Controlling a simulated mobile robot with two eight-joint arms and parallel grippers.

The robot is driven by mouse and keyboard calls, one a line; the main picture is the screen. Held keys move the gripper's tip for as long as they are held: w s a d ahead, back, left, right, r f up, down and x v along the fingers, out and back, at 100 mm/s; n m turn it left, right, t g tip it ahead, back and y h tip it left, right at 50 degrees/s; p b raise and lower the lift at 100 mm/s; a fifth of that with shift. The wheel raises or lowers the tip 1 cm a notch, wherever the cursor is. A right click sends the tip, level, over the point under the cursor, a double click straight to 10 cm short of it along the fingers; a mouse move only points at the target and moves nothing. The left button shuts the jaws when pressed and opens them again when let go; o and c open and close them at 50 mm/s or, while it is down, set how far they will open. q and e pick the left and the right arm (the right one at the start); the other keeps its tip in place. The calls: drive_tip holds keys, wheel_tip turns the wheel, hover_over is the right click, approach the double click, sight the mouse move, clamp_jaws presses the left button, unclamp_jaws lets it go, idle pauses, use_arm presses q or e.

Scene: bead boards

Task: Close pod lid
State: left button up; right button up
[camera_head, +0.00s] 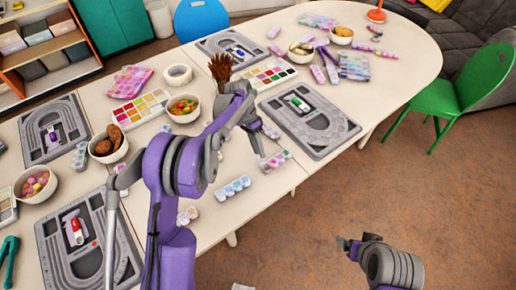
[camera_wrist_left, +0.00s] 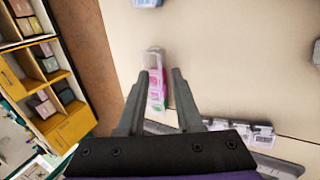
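A small clear pod box with pink contents (camera_wrist_left: 156,92) lies on the pale table in the left wrist view, running lengthwise between and beyond my left fingertips. In the head view it shows as a pink and clear pod strip (camera_head: 275,161) near the table's front edge. My left gripper (camera_wrist_left: 160,74) is open, with its two fingers apart on either side of the pod; contact cannot be told. In the head view my left gripper (camera_head: 262,147) is over the table just above the pod. Whether the pod's lid is open is too small to tell. My right gripper (camera_head: 345,243) hangs over the floor, away from the table.
A grey bead board (camera_head: 342,118) lies right of the pod. Another pod strip (camera_head: 233,188) lies to the left. Bowls (camera_head: 183,108), paint palettes (camera_head: 140,108) and a brush bundle (camera_head: 220,68) crowd the table behind. A green chair (camera_head: 465,90) stands at right.

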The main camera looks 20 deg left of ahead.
use_arm(q)
drive_tip(key=shift+c, duration=0.2)
clamp_jaws()
idle(1.1)
